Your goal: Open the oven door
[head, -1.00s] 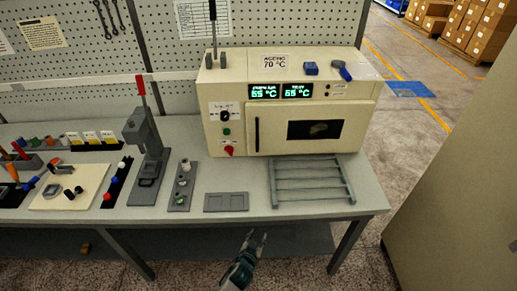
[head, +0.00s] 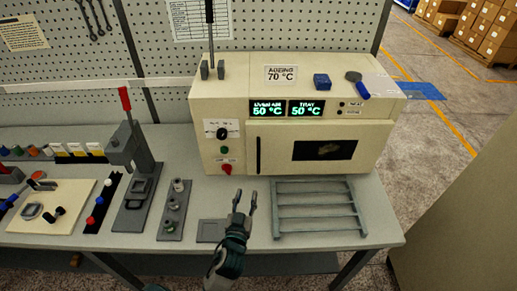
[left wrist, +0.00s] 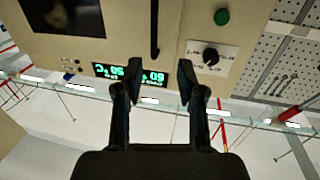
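The cream oven (head: 300,115) stands on the bench with its door (head: 312,149) shut. A dark window sits in the door, and a black vertical handle (head: 258,155) is at the door's left edge. My left gripper (head: 245,201) is in front of the oven, below the handle and apart from it, its two fingers spread and empty. In the left wrist view, which is upside down, the open fingers (left wrist: 157,80) point at the oven front, and the handle (left wrist: 155,30) shows beyond and between them. My right gripper is not in view.
A grey rack (head: 318,208) lies on the bench in front of the oven. A grey plate (head: 212,231) lies beside my left gripper. A lever press (head: 135,175) and a grey fixture (head: 174,210) stand to the left. The red knob (head: 227,169) is left of the handle.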

